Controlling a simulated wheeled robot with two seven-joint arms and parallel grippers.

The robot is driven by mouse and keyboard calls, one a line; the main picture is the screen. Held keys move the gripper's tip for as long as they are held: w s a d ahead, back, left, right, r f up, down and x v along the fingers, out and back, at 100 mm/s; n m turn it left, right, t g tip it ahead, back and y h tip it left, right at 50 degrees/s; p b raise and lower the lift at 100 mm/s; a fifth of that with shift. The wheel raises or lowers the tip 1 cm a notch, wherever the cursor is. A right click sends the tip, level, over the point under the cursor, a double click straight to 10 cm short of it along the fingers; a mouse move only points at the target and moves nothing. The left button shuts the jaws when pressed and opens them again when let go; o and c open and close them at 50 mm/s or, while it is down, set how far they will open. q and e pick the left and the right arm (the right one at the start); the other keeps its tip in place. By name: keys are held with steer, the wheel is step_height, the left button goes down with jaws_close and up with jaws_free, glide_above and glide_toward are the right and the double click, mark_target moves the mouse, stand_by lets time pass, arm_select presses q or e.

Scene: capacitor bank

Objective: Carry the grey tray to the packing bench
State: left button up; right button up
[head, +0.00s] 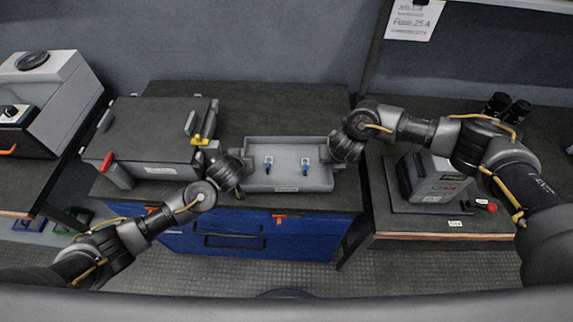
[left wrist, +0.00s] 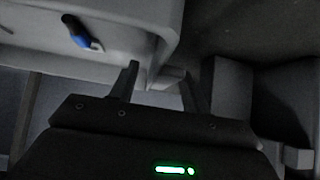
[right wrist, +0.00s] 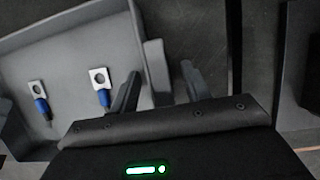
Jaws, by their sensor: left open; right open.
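The grey tray (head: 288,182) sits on the dark top of the blue-fronted bench, in the middle of the head view. Two metal lugs with blue sleeves (head: 268,163) (head: 305,165) lie inside it. My left gripper (head: 238,178) is at the tray's left end, its open fingers on either side of a small end tab in the left wrist view (left wrist: 165,80). My right gripper (head: 340,152) is at the right end, its open fingers straddling a similar tab in the right wrist view (right wrist: 160,75). I cannot tell whether any finger touches the tray.
A dark-lidded box (head: 150,130) with red and yellow handles stands left of the tray. A grey device (head: 435,178) stands on the separate right-hand bench (head: 440,226), with a gap between the benches. A white machine (head: 50,90) is at far left. Bench top behind the tray is clear.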

arm_select(q)
jaws_close()
arm_select(e)
jaws_close()
arm_select(q)
steer(key=shift+r, duration=0.15)
arm_select(e)
steer(key=shift+r, duration=0.2)
